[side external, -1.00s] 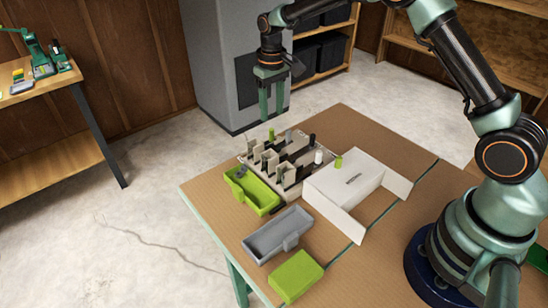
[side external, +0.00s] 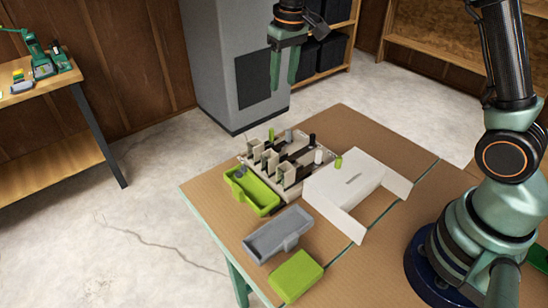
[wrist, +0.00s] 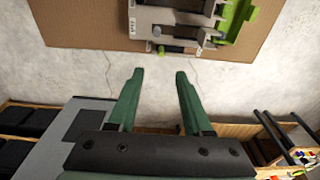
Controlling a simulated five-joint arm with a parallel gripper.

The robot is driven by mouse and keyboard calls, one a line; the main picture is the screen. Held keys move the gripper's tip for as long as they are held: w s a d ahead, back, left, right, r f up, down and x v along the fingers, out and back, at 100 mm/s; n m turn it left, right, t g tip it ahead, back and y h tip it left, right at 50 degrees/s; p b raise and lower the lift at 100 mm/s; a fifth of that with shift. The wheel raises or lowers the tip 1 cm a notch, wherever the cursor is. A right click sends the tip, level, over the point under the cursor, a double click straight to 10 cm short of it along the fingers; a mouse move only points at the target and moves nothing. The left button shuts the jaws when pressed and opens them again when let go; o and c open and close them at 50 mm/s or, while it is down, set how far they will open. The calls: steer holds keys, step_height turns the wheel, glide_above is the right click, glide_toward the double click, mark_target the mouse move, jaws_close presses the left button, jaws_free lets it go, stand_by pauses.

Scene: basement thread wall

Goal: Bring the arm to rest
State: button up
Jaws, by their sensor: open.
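My gripper (side external: 282,68) is high above the back of the table, with its two green fingers pointing down. It is open and nothing is between the fingers. In the wrist view the open gripper (wrist: 158,72) shows the table edge and part of the rack beyond its fingertips. The arm rises from its base at the right of the table and reaches up, partly out of the top of the side view.
On the brown table (side external: 340,120) stand a rack (side external: 285,155) with several spools, a white box (side external: 345,185), a green bin (side external: 250,190), a grey bin (side external: 278,234) and a green block (side external: 296,276). A grey cabinet (side external: 215,60) stands behind.

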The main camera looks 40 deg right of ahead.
steer(key=s+r+t, duration=0.2)
steer(key=s+r, duration=0.1)
steer(key=s, duration=0.7)
steer(key=s+r+t, duration=0.2)
steer(key=s, duration=0.8)
steer(key=shift+d+r, duration=0.4)
steer(key=shift+d, duration=0.05)
